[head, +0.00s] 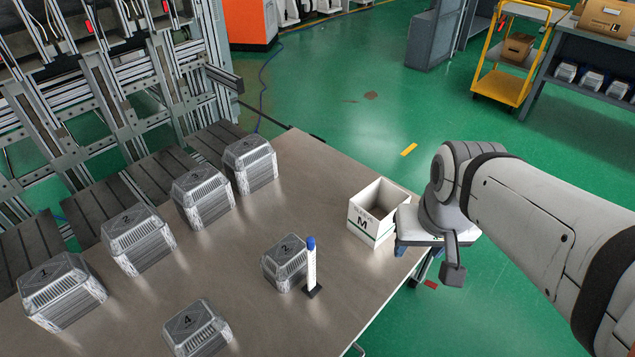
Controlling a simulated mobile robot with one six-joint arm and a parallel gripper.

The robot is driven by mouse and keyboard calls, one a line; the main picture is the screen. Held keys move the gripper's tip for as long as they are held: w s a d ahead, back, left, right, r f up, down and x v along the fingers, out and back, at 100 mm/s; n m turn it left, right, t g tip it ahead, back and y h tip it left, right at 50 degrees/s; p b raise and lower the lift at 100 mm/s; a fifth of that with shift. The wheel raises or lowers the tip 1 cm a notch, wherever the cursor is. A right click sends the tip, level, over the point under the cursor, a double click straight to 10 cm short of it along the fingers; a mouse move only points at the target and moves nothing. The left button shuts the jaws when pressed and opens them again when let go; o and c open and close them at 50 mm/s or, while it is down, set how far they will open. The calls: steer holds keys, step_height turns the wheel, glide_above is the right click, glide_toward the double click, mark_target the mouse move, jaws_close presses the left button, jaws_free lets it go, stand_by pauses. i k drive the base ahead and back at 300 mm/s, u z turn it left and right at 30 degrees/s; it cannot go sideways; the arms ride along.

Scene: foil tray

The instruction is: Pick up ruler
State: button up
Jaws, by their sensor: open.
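I cannot make out a clear ruler in the head view. A slim white upright piece with a blue top (311,265) stands on a small black base on the table, in front of a foil tray marked 2 (284,262); I cannot tell whether it is the ruler. My gripper (428,250) is at the end of my arm, right of the white box marked M (363,227), by the table's right edge. It is open, though its fingers are partly hidden, and nothing shows held in it. It is well apart from the white piece.
On the table (300,160), several more foil trays stand along the left and front, including one marked 4 (197,328) and one marked 1 (62,290). A metal frame (110,100) borders the left.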

mark_target(312, 288)
steer(key=u, duration=1.9)
steer(key=k, duration=0.65)
steer(key=z, duration=0.3)
